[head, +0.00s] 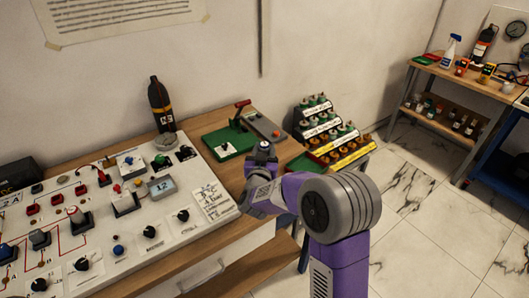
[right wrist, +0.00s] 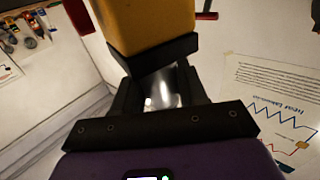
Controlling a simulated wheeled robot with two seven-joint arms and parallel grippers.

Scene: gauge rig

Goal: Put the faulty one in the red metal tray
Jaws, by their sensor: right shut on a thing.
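My right gripper (head: 263,150) is over the wooden bench, between the white panel and the tiered rack. In the right wrist view its dark jaws are shut on a shiny silvery piece (right wrist: 163,92), mostly hidden between them. An orange-yellow block with a dark lower edge (right wrist: 145,22) shows just beyond the jaws; I cannot tell whether it joins the silvery piece. I cannot make out which item is faulty, nor surely identify the red metal tray. My left gripper is not in view.
A white panel (head: 110,252) with switches and knobs fills the bench's left. A black bottle (head: 160,102) and a green base with a red-handled lever (head: 228,141) stand behind. A tiered rack (head: 330,140) is at right. Another bench (head: 470,84) stands at far right across clear floor.

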